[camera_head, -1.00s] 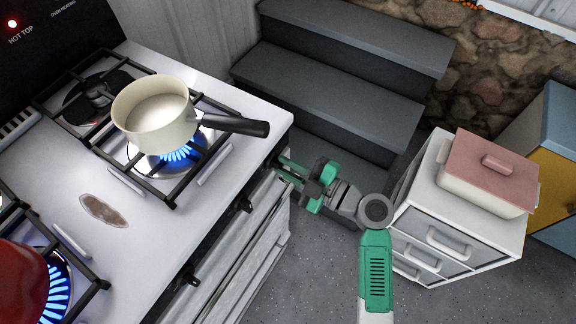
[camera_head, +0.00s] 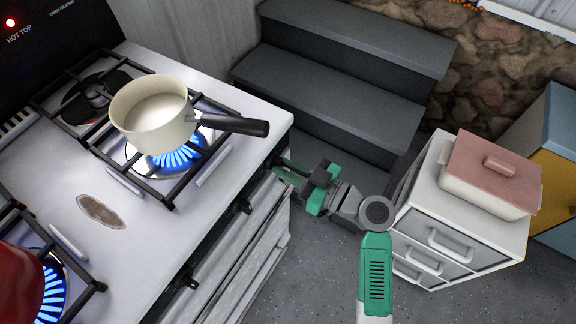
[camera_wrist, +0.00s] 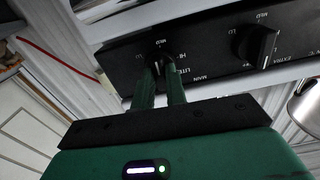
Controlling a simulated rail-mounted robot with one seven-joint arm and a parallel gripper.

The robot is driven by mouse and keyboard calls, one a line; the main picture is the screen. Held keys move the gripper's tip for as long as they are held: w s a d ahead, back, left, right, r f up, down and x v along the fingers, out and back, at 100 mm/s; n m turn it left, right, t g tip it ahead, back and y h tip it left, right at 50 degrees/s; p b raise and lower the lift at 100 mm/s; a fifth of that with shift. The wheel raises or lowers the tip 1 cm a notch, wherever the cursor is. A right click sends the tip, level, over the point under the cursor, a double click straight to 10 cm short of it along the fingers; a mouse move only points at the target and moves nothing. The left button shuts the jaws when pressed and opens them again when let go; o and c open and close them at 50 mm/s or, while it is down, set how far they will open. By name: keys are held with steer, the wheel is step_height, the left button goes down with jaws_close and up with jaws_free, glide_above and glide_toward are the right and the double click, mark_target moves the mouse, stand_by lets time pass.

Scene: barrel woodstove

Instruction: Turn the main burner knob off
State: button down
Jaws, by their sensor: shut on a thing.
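The main burner knob (camera_wrist: 157,65) is dark and sits on the black stove panel (camera_wrist: 205,62) in the wrist view, with MAIN, LITE, HI and MED printed around it. My gripper (camera_wrist: 160,78) has its two green fingers on either side of this knob, shut on it. In the head view my gripper (camera_head: 281,166) reaches the right end of the stove's front edge; the knob is hidden there. A cream pot (camera_head: 152,117) with a dark handle stands over the lit burner (camera_head: 180,155), whose blue flames show beneath it.
A second dark knob (camera_wrist: 263,45) is to the right on the panel. Other front knobs (camera_head: 242,206) run along the stove edge. A red pot (camera_head: 20,275) stands by another lit burner. A white drawer cabinet (camera_head: 465,240) with a pink-lidded dish (camera_head: 490,180) is at right; grey steps (camera_head: 330,90) are behind.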

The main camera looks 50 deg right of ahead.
steer(key=m+p, duration=0.1)
steer(key=m, duration=0.3)
steer(key=shift+r+m+p, duration=0.1)
steer(key=shift+m+p, duration=0.3)
steer(key=m+p, duration=0.2)
steer(key=m, duration=0.2)
steer(key=shift+a+p, duration=0.1)
steer(key=shift+p, duration=0.2)
steer(key=m+p, duration=0.3)
steer(key=m, duration=0.2)
steer(key=shift+r, duration=0.1)
steer(key=m+p, duration=0.3)
steer(key=m, duration=0.1)
steer(key=shift+m, duration=0.3)
steer(key=m+p, duration=0.3)
steer(key=m, duration=0.1)
steer(key=shift+r, duration=0.1)
steer(key=m+p, duration=0.3)
steer(key=m, duration=0.2)
steer(key=shift+p, duration=0.35)
steer(key=m+p, duration=0.3)
steer(key=m, duration=0.2)
steer(key=shift+m+p, duration=0.7)
steer(key=shift+m, duration=1)
